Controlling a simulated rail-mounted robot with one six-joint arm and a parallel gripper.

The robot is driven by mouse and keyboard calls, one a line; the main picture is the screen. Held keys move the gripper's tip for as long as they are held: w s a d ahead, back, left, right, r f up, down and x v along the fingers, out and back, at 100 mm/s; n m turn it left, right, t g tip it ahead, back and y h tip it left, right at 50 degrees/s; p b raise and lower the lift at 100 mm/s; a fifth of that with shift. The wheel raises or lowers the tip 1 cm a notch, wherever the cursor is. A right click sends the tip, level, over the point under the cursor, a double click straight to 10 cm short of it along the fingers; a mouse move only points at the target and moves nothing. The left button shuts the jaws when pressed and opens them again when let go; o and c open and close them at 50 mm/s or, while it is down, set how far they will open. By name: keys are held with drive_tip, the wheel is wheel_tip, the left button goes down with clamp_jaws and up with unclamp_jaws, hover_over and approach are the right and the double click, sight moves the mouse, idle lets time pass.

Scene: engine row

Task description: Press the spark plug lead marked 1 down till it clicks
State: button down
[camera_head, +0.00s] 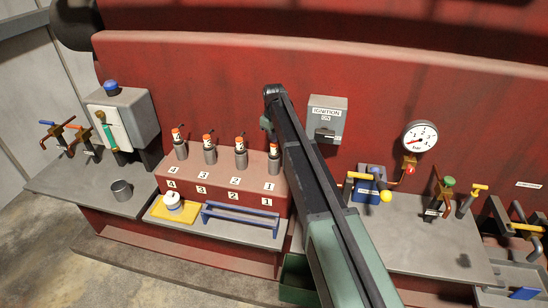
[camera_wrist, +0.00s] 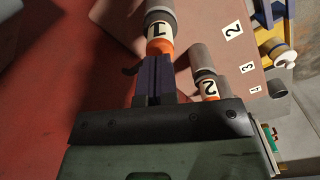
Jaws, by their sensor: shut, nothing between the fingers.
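The lead marked 1 (camera_wrist: 159,32) shows in the wrist view with a white label and an orange end, seated on a grey sleeve. My gripper (camera_wrist: 155,64) is shut and empty, with its dark fingertips at the orange end of lead 1. I cannot tell whether they touch it. The lead marked 2 (camera_wrist: 209,88) is beside it, to the right in the wrist view. In the head view, leads 4 (camera_head: 178,135), 3 (camera_head: 208,140) and 2 (camera_head: 240,144) stand upright in a row on the red step.
A yellow tray (camera_head: 157,212) with a white round part and a blue rack (camera_head: 240,217) lie on the shelf below the leads. The grey ignition box (camera_head: 327,117) and a pressure gauge (camera_head: 420,136) are right of my arm. A red wall rises behind the leads.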

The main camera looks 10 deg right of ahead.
drive_tip(key=shift+f+b, duration=0.95)
drive_tip(key=shift+f, duration=0.1)
wheel_tip(320, 180, up, 7)
drive_tip(key=p, duration=0.7)
drive_tip(key=shift+r, duration=0.15)
drive_tip(key=shift+s+m, duration=0.4)
drive_tip(key=shift+m, duration=0.2)
drive_tip(key=s+f+m+b, duration=0.2)
drive_tip(key=s+f+b, duration=0.2)
drive_tip(key=s, duration=0.8)
drive_tip(key=s+f+m+b, duration=0.2)
drive_tip(key=s+f+b, duration=0.3)
drive_tip(key=s, duration=0.8)
drive_tip(key=s+f+m+b, duration=0.2)
drive_tip(key=s+f+b, duration=0.2)
drive_tip(key=s, duration=0.8)
drive_tip(key=shift+s+f+b, duration=0.3)
drive_tip(key=shift+f, duration=0.1)
